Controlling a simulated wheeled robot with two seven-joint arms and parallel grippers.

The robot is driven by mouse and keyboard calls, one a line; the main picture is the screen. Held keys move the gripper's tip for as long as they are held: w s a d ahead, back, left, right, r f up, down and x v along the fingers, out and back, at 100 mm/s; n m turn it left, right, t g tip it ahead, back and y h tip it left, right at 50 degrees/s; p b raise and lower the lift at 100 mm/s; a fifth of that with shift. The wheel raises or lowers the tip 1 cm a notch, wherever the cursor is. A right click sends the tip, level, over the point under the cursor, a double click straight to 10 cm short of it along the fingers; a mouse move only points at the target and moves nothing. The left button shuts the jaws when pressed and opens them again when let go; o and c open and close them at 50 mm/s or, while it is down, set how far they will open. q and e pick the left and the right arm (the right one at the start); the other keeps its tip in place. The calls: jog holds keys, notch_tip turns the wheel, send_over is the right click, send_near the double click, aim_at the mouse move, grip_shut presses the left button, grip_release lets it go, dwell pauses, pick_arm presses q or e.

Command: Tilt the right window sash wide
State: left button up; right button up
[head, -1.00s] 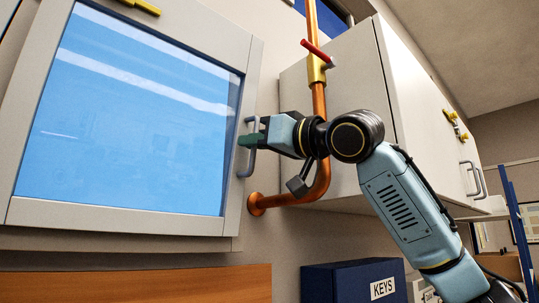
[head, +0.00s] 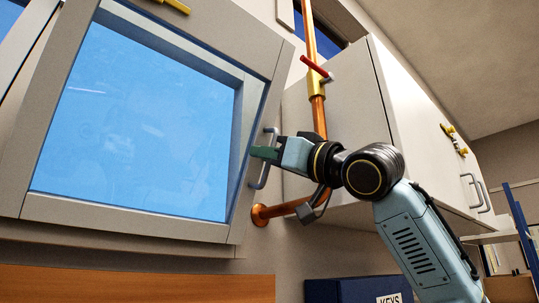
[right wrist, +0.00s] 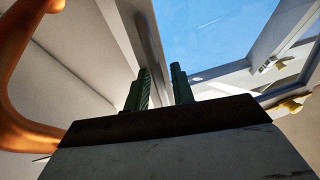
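The right window sash (head: 120,218) is a pale grey frame around blue glass at the left of the head view. It is tilted, its top edge out from the wall, with the reveal showing along the top and right. A grey bar handle (head: 259,180) is on its right side. My right gripper (head: 264,152) is at this handle, its green fingers around the bar. In the right wrist view the two fingers (right wrist: 163,88) stand a little apart with the grey bar between them, partly hidden. A yellow latch (head: 176,5) is at the sash's top. My left gripper is out of view.
A copper pipe (head: 319,118) with a red-levered valve (head: 317,68) runs close to the right of the sash, near my right wrist. A pale wall cabinet (head: 340,105) stands behind my arm. A blue box labelled KEYS (head: 340,291) is below.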

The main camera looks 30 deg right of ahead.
jog(key=shift+s, duration=0.1)
jog(key=b+v, duration=0.3)
jog(key=v, duration=1)
jog(key=shift+b, duration=0.35)
